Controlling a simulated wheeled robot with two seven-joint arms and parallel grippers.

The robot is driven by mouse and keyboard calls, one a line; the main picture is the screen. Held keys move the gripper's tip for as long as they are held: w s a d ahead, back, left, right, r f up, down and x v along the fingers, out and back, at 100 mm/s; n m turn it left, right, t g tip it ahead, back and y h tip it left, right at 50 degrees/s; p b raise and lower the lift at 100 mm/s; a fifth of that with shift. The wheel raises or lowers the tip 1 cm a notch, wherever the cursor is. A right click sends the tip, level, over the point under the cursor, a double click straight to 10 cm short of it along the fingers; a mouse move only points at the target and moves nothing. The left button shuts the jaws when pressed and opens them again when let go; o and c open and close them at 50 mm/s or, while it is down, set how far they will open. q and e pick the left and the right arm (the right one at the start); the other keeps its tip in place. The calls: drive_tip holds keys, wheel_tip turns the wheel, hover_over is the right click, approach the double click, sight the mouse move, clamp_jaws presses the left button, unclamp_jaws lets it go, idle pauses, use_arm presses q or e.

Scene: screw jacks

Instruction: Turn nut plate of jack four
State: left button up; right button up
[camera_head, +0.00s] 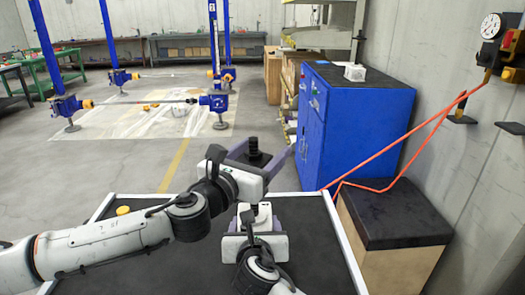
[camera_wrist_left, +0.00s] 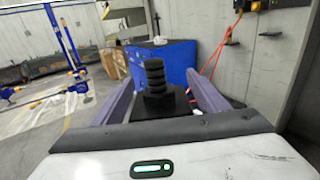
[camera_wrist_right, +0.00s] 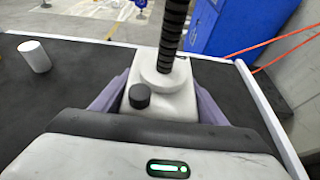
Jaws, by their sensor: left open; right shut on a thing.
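The jack stands on the dark tabletop, with a white body (camera_head: 263,213) and a black threaded screw (camera_head: 254,147) rising from it. The body also shows in the right wrist view (camera_wrist_right: 165,95). The black nut plate (camera_wrist_left: 162,105) sits around the screw in the left wrist view. My left gripper (camera_head: 272,152) is open, with its purple fingers on either side of the nut plate; I cannot tell if they touch it. My right gripper (camera_wrist_right: 158,92) is shut on the white body, low down. No number shows on the jack.
A blue cabinet (camera_head: 345,125) and a dark-topped box (camera_head: 390,215) stand beyond the right. An orange cord (camera_head: 415,140) runs to the wall. Blue posts stand at the back left.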

sight(271, 156)
use_arm(q)
drive_tip(key=c, duration=1.1)
drive_tip(key=shift+o, duration=0.2)
drive_tip(key=shift+h, duration=0.3)
drive_tip(key=m+g+h, duration=0.2)
drive_tip(key=m+g, duration=0.1)
drive_tip(key=g, duration=0.1)
drive_tip(key=s+d+m+g+h, duration=0.1)
drive_tip(key=m+g+h, duration=0.2)
drive_tip(key=g, duration=0.1)
drive_tip(key=s+m+g+h, duration=0.1)
drive_tip(key=m+g+h, duration=0.2)
drive_tip(key=g, duration=0.1)
drive_tip(key=shift+s+d+r+m, duration=0.1)
drive_tip(key=shift+d+r+m, duration=0.05)
drive_tip(key=shift+d+m, duration=0.25)
drive_tip(key=shift+s+m+g, duration=0.15)
drive_tip(key=shift+m+g, duration=0.35)
drive_tip(key=shift+g, duration=0.3)
drive_tip(key=shift+s+m+g, duration=0.15)
drive_tip(key=shift+m+g, duration=0.35)
drive_tip(key=shift+g, duration=0.3)
drive_tip(key=shift+s+g, duration=0.1)
drive_tip(key=shift+g, duration=0.3)
